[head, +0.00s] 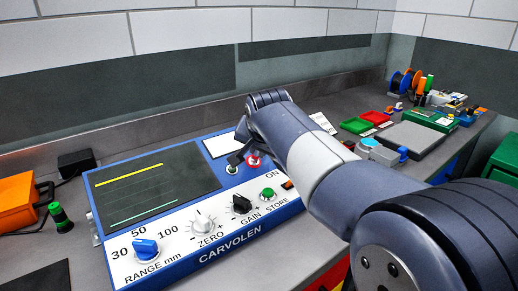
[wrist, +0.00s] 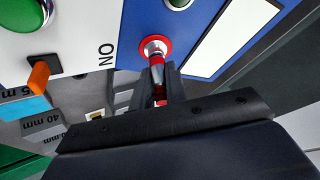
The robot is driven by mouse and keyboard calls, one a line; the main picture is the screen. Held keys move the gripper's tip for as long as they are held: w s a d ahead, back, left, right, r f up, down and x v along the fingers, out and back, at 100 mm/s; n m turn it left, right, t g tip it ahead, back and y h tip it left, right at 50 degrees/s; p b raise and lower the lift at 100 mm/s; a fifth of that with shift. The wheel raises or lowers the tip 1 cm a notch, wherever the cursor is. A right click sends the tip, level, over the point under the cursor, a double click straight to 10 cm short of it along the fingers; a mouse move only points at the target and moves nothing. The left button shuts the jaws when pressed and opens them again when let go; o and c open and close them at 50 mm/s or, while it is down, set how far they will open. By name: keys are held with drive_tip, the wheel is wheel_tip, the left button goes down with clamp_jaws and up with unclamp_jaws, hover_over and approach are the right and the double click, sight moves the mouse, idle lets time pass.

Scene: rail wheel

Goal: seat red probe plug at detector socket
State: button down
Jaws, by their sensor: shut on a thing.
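The blue detector (head: 207,253) has a dark screen, a white knob panel and a socket with a red ring (head: 253,160) at its upper right. In the wrist view the red-ringed socket (wrist: 155,42) has a silver centre. My gripper (wrist: 165,76) is shut on the red probe plug (wrist: 157,72), which shows between the dark fingers. The plug's front end meets the silver centre of the socket, in line with it. I cannot tell how deep it sits.
An orange switch (wrist: 38,76) is on the panel. Green and red trays (head: 356,125) and a grey plate (head: 408,137) lie to the right.

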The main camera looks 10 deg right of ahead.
drive_tip(key=shift+w+f, duration=0.1)
drive_tip(key=shift+f, duration=0.15)
drive_tip(key=c, duration=1.3)
unclamp_jaws()
drive_tip(key=shift+c, duration=0.2)
drive_tip(key=shift+r, duration=0.1)
drive_tip(key=p+v, duration=0.1)
drive_tip(key=v, duration=0.9)
drive_tip(key=shift+s+r, duration=0.2)
drive_tip(key=shift+s, duration=0.05)
drive_tip(key=shift+a, duration=0.1)
